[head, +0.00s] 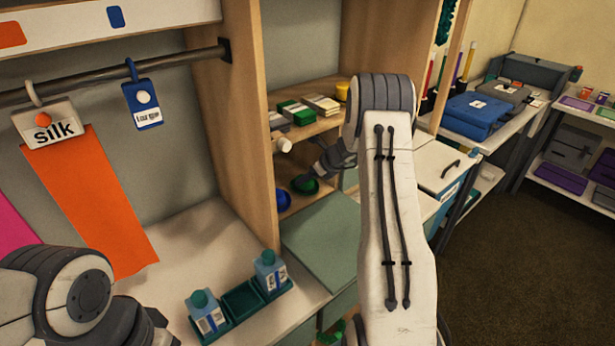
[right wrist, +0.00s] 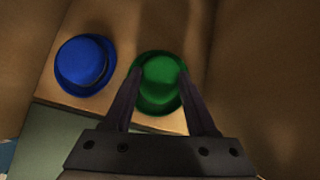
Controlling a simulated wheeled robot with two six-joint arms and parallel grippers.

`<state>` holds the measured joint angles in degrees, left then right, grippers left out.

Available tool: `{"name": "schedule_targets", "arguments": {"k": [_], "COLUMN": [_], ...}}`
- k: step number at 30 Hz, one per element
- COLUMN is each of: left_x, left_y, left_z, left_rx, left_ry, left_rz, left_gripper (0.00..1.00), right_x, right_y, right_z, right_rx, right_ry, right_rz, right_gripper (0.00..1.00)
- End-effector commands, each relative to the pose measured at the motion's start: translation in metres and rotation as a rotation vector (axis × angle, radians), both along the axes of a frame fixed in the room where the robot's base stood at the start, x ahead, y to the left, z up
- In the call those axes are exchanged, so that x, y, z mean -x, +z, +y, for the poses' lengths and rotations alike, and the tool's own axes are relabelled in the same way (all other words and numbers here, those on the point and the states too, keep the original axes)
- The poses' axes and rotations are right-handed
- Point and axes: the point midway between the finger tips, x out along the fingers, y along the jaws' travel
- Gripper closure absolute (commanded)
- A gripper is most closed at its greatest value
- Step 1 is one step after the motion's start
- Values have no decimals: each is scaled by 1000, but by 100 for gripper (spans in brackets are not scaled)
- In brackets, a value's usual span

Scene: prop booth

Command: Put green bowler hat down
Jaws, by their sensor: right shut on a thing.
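The green bowler hat (right wrist: 160,76) is between the fingers of my right gripper (right wrist: 158,78), which is shut on it, in the right wrist view. The hat appears at the wooden shelf's floor, but I cannot tell whether it touches the surface. In the head view the green hat (head: 305,185) shows inside the lower cubby, with my right gripper (head: 312,180) reaching in from the right. The blue bowler hat (right wrist: 85,64) sits just left of the green hat, apart from it; it also shows in the head view (head: 283,200). My left gripper is not in view; part of my left arm shows at lower left.
The cubby's wooden side wall (right wrist: 250,80) stands close on the right in the wrist view. A shelf above the hats holds boxes (head: 296,112). A green tray with two bottles (head: 270,271) stands on the counter.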

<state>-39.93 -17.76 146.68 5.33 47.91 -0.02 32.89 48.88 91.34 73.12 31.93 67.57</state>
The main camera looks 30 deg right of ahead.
Motion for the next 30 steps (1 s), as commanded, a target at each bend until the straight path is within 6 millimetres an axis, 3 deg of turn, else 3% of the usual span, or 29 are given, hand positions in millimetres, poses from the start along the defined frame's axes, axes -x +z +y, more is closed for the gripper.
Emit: {"name": "schedule_targets", "arguments": {"k": [1,3,17,30], "left_x": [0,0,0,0], "left_y": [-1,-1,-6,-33], "left_z": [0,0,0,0], "left_rx": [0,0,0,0], "left_ry": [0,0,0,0], "left_rz": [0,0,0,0], "left_gripper": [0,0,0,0], "right_x": [1,1,8,97], "right_y": [-3,-3,7,6], "right_z": [0,0,-2,-30], "right_rx": [-2,-2,1,-1], "right_ry": [0,0,-1,-4], "right_rz": [5,5,1,2], "right_gripper": [31,8,8,8]}}
